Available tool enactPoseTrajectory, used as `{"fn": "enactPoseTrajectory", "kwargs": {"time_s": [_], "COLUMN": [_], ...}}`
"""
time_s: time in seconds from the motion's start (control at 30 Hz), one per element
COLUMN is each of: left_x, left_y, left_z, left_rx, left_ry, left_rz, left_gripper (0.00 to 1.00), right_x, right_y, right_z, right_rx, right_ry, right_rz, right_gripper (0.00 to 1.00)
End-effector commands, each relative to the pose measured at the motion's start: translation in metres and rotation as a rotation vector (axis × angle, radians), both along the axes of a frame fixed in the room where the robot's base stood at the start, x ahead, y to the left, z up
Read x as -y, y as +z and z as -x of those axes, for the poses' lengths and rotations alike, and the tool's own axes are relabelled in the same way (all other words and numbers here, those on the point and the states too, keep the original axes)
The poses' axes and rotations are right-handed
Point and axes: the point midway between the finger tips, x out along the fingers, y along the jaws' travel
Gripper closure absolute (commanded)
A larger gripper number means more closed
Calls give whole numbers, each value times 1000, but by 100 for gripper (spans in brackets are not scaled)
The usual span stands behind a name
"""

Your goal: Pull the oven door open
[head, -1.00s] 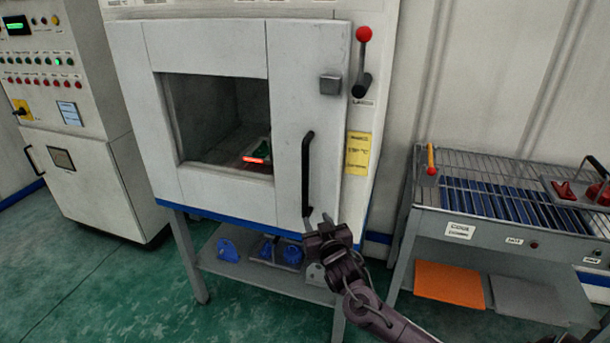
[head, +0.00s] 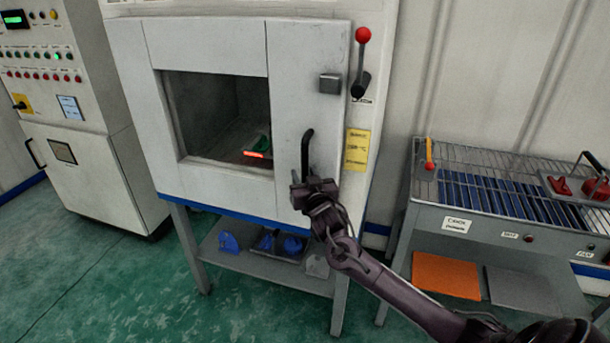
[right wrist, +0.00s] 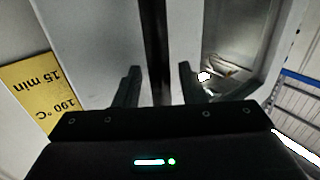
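The white oven door (head: 212,50) is shut flush with the oven front; its window shows the dark chamber. Its black vertical bar handle (head: 306,150) is on the door's right side. My right gripper (head: 304,184) is at the lower part of the handle, hiding its bottom end. In the right wrist view the dark handle bar (right wrist: 155,60) runs between the two spread fingers (right wrist: 158,85), with a gap on each side, so the gripper is open around it and not closed on it. My left gripper is out of view.
A red-knobbed lever (head: 362,60) and a yellow label (head: 356,147) are right of the door. A shelf (head: 265,272) with blue parts is below the oven. A rack table (head: 478,238) stands right, a control cabinet (head: 75,160) left. Green floor ahead is clear.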

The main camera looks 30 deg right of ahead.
Motion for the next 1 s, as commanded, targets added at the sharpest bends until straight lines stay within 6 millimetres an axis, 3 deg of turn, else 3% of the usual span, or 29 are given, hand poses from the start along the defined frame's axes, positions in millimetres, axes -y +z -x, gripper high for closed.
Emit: {"fn": "enactPoseTrajectory", "kwargs": {"time_s": [0.17, 0.43, 0.77, 1.0], "left_x": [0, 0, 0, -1], "left_y": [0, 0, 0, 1], "left_z": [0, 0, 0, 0], "left_rx": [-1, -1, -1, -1], "left_ry": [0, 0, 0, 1], "left_rz": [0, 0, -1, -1], "left_gripper": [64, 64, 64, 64], "right_x": [0, 0, -4, -37], "right_y": [0, 0, 0, -2], "right_z": [0, 0, 2, 21], "right_rx": [0, 0, 1, 0], "right_ry": [1, 1, -3, -54], "right_rz": [0, 0, -2, -10], "right_gripper": [64, 100, 100, 100]}}
